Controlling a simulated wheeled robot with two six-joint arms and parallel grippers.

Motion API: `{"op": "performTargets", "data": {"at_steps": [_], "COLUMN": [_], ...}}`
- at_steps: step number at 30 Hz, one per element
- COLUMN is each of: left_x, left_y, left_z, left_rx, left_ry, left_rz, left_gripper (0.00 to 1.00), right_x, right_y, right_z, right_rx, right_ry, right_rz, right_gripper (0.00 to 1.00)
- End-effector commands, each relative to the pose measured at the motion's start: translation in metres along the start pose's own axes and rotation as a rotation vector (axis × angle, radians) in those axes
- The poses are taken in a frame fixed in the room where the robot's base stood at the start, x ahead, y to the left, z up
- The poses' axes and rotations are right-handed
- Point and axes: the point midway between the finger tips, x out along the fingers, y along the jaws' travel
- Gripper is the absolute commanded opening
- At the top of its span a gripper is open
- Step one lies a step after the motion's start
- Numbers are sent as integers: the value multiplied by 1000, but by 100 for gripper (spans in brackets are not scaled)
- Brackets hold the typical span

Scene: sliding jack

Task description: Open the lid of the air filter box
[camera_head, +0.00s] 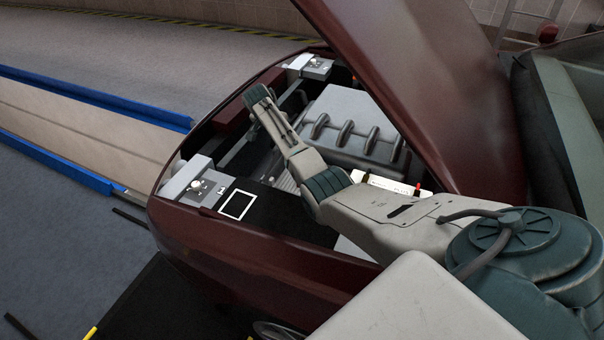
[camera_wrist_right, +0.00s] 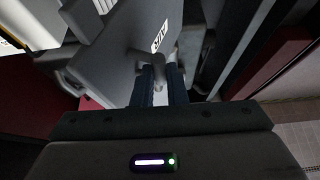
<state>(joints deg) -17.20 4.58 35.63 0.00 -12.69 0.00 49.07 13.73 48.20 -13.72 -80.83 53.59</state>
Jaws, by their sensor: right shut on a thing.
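The grey lid of the air filter box (camera_wrist_right: 125,50) fills the upper middle of the right wrist view and carries a small white label with dark lettering. A grey handle (camera_wrist_right: 172,58) stands out from the lid just below this label. My right gripper (camera_wrist_right: 161,78) is shut on the handle, with its dark blue fingers close around it. In the head view my right gripper (camera_head: 258,96) is inside the open engine bay, and its fingertips are hidden there. I cannot clearly make out the lid in the head view. My left gripper is in neither view.
The dark red car's raised hood (camera_head: 420,80) slopes over the engine bay's right side. A grey ribbed engine cover (camera_head: 352,112) lies beside my right forearm. The front body edge (camera_head: 225,240) borders the bay. Open floor (camera_head: 90,60) with blue rails lies to the left.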

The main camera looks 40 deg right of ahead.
Motion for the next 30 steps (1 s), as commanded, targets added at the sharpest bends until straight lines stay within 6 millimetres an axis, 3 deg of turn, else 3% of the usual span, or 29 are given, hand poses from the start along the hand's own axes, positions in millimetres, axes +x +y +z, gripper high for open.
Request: {"op": "performTargets", "data": {"at_steps": [16, 24, 25, 30], "left_x": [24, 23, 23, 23], "left_y": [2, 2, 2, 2], "left_z": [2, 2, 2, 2], "left_rx": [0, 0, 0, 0], "left_ry": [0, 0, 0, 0], "left_rz": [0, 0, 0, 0], "left_gripper": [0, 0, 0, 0], "right_x": [-2, -6, -6, -5], "right_y": [-20, -22, -22, -22], "right_z": [-9, -13, -13, -11], "right_rx": [2, 3, 4, 2], "right_ry": [7, 12, 12, 9], "right_rz": [-1, -1, -1, -1], "right_gripper": [0, 0, 17, 51]}}
